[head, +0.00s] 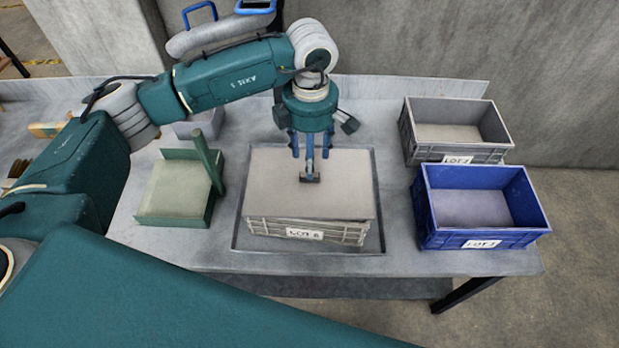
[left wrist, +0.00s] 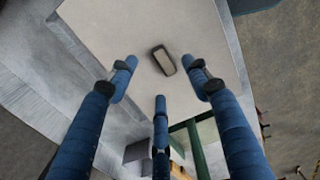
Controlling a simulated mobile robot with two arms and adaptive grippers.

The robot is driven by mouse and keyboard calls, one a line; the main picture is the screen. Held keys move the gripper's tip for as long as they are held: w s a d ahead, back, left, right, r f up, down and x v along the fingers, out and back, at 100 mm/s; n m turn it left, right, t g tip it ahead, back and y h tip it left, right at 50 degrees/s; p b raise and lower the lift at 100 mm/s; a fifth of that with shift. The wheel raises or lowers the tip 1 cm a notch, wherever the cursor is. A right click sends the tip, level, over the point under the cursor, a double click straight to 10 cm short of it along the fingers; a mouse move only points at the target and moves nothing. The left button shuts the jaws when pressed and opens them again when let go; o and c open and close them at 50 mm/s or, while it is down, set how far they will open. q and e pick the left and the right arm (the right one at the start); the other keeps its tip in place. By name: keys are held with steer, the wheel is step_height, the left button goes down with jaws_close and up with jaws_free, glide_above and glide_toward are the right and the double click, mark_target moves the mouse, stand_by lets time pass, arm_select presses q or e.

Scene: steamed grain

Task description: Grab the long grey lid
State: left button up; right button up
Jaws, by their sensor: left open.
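The long grey lid (head: 350,190) lies flat on top of a grey crate labelled LOT 6 (head: 268,229) in the middle of the table. A small dark knob or handle (head: 310,178) stands at the middle of the lid. My left gripper (head: 311,150) points down over the lid, close to this handle. In the left wrist view, the three blue fingers of the gripper (left wrist: 158,80) are spread apart and empty. The handle (left wrist: 163,60) shows just beyond the fingertips, and the pale lid (left wrist: 110,30) fills the space behind it. My right gripper is not in view.
The crate stands in a shallow grey tray (head: 240,240). A green stand with a pale block (head: 175,190) and upright post (head: 210,160) is to the left. An open grey crate (head: 408,130) and an open blue crate (head: 430,215) stand to the right.

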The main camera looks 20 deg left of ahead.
arm_select(q)
step_height(320, 180, down, 4)
steer(key=shift+s+a+f+p, duration=0.15)
steer(key=shift+f+p, duration=0.1)
steer(key=shift+p, duration=0.85)
steer(key=shift+f, duration=0.2)
jaws_close()
